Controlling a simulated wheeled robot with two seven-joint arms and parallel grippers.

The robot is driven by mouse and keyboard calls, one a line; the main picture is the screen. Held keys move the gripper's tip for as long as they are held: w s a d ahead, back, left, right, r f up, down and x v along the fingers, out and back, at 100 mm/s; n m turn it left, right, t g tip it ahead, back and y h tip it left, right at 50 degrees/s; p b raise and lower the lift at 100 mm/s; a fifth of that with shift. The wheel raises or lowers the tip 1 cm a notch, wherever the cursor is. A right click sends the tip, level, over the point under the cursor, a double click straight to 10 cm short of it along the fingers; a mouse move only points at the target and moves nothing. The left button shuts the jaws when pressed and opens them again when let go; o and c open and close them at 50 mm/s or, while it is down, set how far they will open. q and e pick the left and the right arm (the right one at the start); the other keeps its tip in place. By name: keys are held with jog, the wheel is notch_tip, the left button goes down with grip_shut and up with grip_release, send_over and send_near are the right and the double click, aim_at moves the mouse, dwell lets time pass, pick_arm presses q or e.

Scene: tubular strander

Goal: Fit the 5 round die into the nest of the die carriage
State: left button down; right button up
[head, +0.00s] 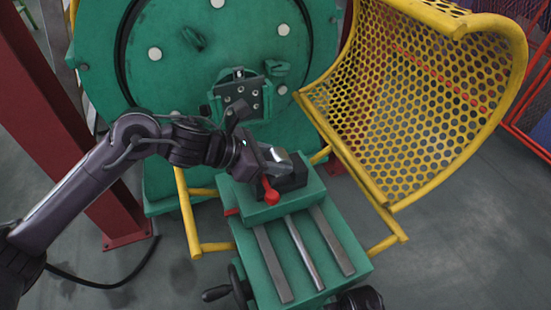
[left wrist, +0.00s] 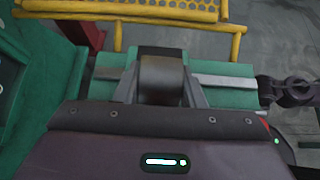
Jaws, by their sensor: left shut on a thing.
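My left gripper (head: 274,160) reaches in from the left over the die carriage (head: 257,210). It is shut on a round grey metal die (head: 283,163), which the left wrist view shows as a short cylinder (left wrist: 160,80) between the two fingers. The nest is a dark block (head: 294,182) on top of the carriage, just below and beside the die. The gripper and die hide part of it. I cannot tell whether the die touches the nest. Dark parts, probably of my right arm, show at the right edge of the left wrist view; no clear fingertips show.
A lever with a red knob (head: 270,193) stands in front of the nest. A yellow mesh guard (head: 430,95) stands open at the right. The big green disc (head: 170,80) stands behind. A handwheel (head: 236,288) is at the front left. Rails (head: 300,250) run along the carriage.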

pick_arm(q)
jog(key=shift+r, duration=0.25)
jog(key=shift+b, duration=0.95)
dwell(1.6)
jog(key=shift+f+b, duration=0.5)
jog(key=shift+b, duration=0.1)
jog(key=shift+r, duration=0.15)
jog(key=shift+r, duration=0.35)
dwell(0.4)
jog(key=shift+b, duration=0.7)
dwell(1.6)
jog(key=shift+f+b, duration=0.55)
